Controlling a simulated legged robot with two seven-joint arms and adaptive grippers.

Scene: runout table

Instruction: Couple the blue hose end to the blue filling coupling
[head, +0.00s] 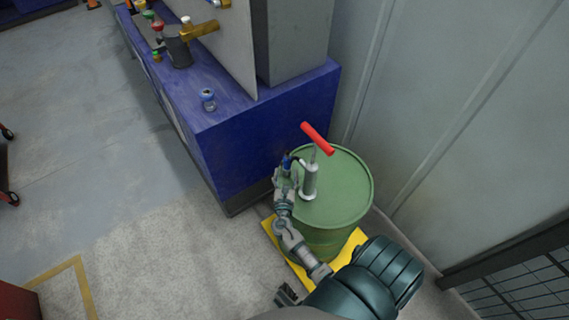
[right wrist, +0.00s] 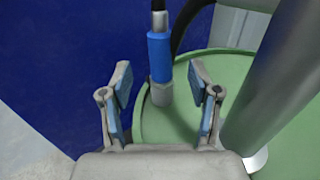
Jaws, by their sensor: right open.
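The blue hose end (right wrist: 159,58) hangs upright in the right wrist view, with a grey tip below its blue sleeve and a black hose above. It shows small beside the drum pump in the head view (head: 287,160). My right gripper (right wrist: 158,85) is open, its blue-padded fingers apart to either side of the hose end in the picture; I see no contact. In the head view the right gripper (head: 284,172) is at the drum's left edge. The blue filling coupling (head: 208,98) stands on the blue machine base, up and left of this gripper. I see no clear left gripper.
A green drum (head: 345,185) stands on a yellow base (head: 301,275). Its grey pump (head: 309,180) with a red handle (head: 317,138) is close right of my gripper. The blue machine base (head: 240,135) and grey wall panels (head: 450,130) border the drum. Floor at left is open.

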